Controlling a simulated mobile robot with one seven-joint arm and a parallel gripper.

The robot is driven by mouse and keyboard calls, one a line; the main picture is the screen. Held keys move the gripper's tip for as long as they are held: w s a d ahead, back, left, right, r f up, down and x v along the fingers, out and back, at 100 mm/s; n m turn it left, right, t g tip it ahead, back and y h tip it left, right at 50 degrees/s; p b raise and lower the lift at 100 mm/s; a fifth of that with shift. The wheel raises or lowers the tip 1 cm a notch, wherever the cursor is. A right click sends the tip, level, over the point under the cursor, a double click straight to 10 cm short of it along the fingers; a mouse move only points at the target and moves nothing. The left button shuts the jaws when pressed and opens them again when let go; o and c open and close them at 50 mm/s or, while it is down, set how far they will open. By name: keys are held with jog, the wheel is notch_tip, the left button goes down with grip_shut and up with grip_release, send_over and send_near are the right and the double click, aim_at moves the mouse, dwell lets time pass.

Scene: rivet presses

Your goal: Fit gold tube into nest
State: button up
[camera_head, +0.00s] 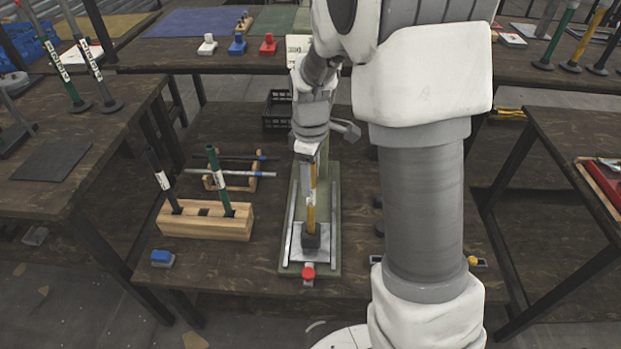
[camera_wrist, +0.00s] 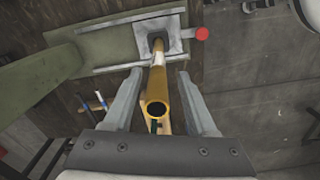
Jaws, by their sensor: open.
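The gold tube (camera_head: 311,215) stands upright with its lower end in the dark nest (camera_head: 311,240), on the metal plate of the green press. In the wrist view the tube (camera_wrist: 158,88) has a pale label band, and its open end faces the camera. The nest (camera_wrist: 157,42) is at its far end; how deep the tube sits is hidden. My gripper (camera_head: 309,180) is around the upper part of the tube. In the wrist view my gripper (camera_wrist: 157,76) is open, one finger on each side of the tube, with visible gaps.
A red button (camera_head: 308,272) is at the front of the press base (camera_head: 334,255). To the left, a wooden block (camera_head: 190,226) holds a dark tube and a green tube. Behind it, a wooden rack (camera_head: 228,184) carries lying tubes. A blue button (camera_head: 162,257) is at front left.

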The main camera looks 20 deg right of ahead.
notch_tip(320, 180, up, 10)
jog(key=p, duration=0.2)
jog(key=shift+p, duration=0.35)
jog(key=shift+s+r, duration=0.1)
jog(key=shift+r, duration=0.45)
jog(key=s+r+m+t, duration=0.2)
jog(key=s+r+m, duration=0.3)
jog(key=s, duration=0.5)
jog(key=s+r+m+t, duration=0.3)
jog(key=s+m, duration=0.3)
jog(key=s, duration=0.4)
jog(key=shift+s+r+t, duration=0.15)
jog(key=shift+r+t, duration=0.15)
jog(key=shift+r, duration=0.6)
notch_tip(320, 180, up, 16)
jog(key=p, duration=1.5)
jog(key=shift+f+p, duration=0.25)
jog(key=shift+p, duration=0.05)
